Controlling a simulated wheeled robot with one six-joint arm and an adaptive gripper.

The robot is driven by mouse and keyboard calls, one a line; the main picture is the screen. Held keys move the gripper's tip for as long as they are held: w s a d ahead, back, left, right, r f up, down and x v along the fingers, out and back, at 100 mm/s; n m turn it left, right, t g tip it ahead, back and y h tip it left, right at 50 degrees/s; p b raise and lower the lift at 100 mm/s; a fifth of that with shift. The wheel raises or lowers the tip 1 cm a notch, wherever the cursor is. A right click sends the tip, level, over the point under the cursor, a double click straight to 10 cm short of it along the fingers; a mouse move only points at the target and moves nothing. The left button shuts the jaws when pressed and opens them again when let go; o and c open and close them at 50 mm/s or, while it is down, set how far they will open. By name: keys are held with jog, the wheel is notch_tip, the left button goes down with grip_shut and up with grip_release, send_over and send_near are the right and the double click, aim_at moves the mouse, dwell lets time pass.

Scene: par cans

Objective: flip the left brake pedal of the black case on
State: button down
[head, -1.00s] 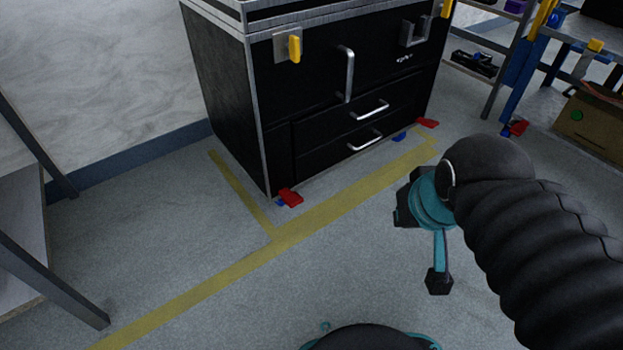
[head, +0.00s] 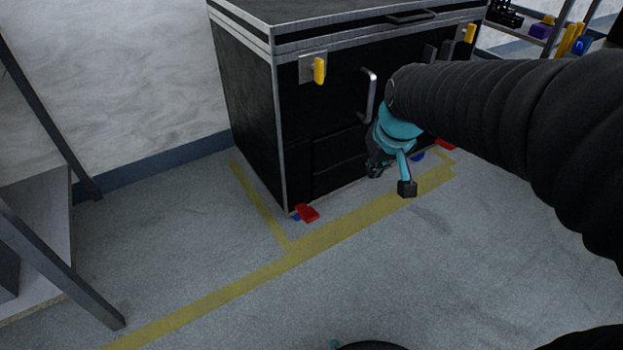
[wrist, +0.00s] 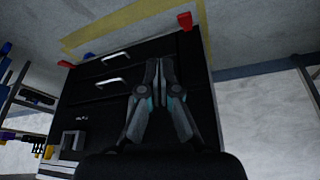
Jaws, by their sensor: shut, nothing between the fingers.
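The black case (head: 300,130) stands on the floor, its front with drawers facing me. Its left brake pedal (head: 307,213) is a small red tab with blue beside it at the bottom left front corner. In the wrist view, which is upside down, this pedal (wrist: 184,21) shows at the top, beyond my fingertips. The right red pedal (head: 446,144) is partly behind my arm. My gripper (head: 375,170) is shut and empty, in front of the case's lower front, to the right of the left pedal and apart from it. Its closed fingers (wrist: 163,62) point toward the floor.
Yellow tape (head: 270,255) marks the floor around the case. A shelf (head: 40,215) stands at the left. Racks with items (head: 540,30) stand at the back right. The floor around the left pedal is clear.

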jog(key=w+a+f+n+g+p, duration=0.1)
jog(key=w+a+f, duration=0.25)
jog(key=w, duration=0.25)
jog(key=w+a+f+n+p, duration=0.1)
jog(key=w+a+f, duration=0.2)
jog(key=w+f, duration=0.3)
jog(key=n+g+p, duration=0.1)
jog(key=n+p, duration=0.1)
send_over(312, 217)
jog(key=s+d+f+x, duration=0.1)
jog(key=s+x, duration=0.2)
jog(key=x, duration=1.1)
jog(key=shift+w+a+r, duration=0.1)
jog(key=shift+w, duration=0.3)
jog(key=x, duration=0.4)
jog(key=s+x, duration=0.1)
jog(key=x, duration=0.3)
jog(key=b+x, duration=0.1)
jog(key=x, duration=0.3)
jog(key=shift+s+f, duration=0.15)
jog(key=shift+f, duration=0.05)
jog(key=shift+s+d+f, duration=0.15)
jog(key=shift+d+f, duration=0.05)
jog(key=shift+f, duration=0.55)
